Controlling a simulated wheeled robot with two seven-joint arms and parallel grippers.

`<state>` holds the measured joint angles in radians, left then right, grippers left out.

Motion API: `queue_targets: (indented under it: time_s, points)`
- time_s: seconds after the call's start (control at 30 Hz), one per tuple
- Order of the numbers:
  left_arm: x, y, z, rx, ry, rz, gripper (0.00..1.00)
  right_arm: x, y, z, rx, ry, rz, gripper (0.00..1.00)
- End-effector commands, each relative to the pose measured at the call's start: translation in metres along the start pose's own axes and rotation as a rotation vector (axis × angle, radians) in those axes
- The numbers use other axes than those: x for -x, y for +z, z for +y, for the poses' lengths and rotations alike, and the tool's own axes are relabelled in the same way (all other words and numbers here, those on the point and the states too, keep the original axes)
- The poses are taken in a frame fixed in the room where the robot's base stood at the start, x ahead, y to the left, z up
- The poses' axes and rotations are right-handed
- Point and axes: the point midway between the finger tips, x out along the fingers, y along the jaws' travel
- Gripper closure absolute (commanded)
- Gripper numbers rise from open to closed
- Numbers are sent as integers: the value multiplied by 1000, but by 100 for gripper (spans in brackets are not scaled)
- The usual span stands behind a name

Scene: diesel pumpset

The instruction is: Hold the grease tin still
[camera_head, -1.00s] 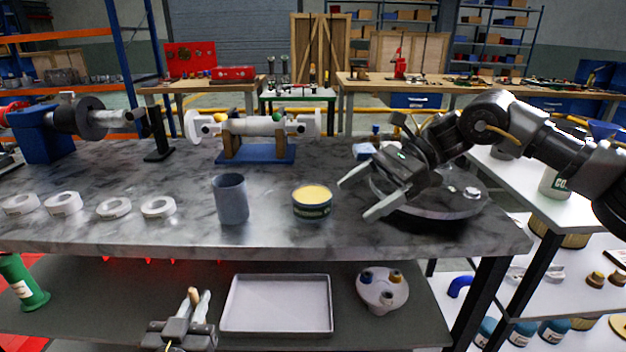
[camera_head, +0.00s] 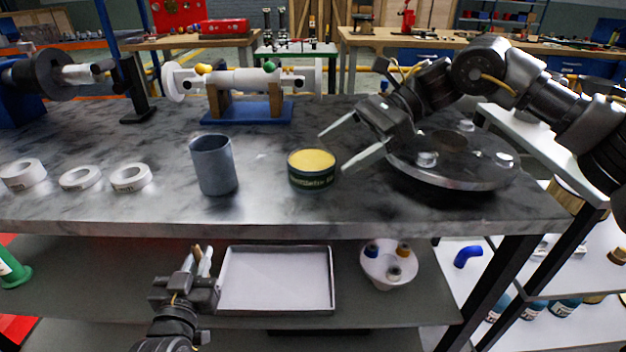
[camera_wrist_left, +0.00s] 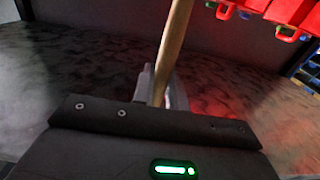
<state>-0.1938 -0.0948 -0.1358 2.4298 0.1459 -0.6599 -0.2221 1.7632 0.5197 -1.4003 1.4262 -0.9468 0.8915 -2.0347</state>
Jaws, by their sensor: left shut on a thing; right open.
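The grease tin (camera_head: 312,179) is short and round, with a dark green labelled side and yellow grease filling its open top. It stands upright near the front of the grey worktop. My right gripper (camera_head: 333,152) is open and empty just right of the tin. One fingertip is above and behind the tin's right side, the other close to its right edge; I cannot tell whether they touch. My left gripper (camera_head: 200,264) is low in front of the bench, shut on a wooden-handled tool (camera_head: 196,254). Its stick also crosses the left wrist view (camera_wrist_left: 174,45); its working end is unclear.
A grey-blue cup (camera_head: 213,166) stands left of the tin, with white rings (camera_head: 130,178) further left. A round metal flange (camera_head: 470,178) lies right, under my right arm. A tray (camera_head: 276,280) and a white holder (camera_head: 388,265) are on the lower shelf.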

Motion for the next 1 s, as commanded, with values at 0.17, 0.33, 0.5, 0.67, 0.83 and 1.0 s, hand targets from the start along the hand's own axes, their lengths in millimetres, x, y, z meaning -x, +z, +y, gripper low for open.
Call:
queue_targets:
  time_s: [0.17, 0.33, 0.5, 0.67, 0.83, 1.0]
  points:
    - [0, 19, 0, 0, 0, 1, 100, -28, -2, 0, 2, 2, -1, 8]
    - [0, 24, 0, 0, 0, 1, 100, -45, -1, 0, 2, 1, -1, 8]
    - [0, 26, 0, 0, 0, 1, 100, -54, 0, 0, 1, 1, -1, 8]
    - [0, 27, 0, 0, 0, 1, 100, -56, 1, 0, 1, -1, -1, 8]
    - [0, 27, 0, 0, 0, 1, 100, -56, 1, 0, 1, -1, -1, 8]
    - [0, 27, 0, 0, 0, 1, 100, -56, 1, 0, 0, -1, -1, 27]
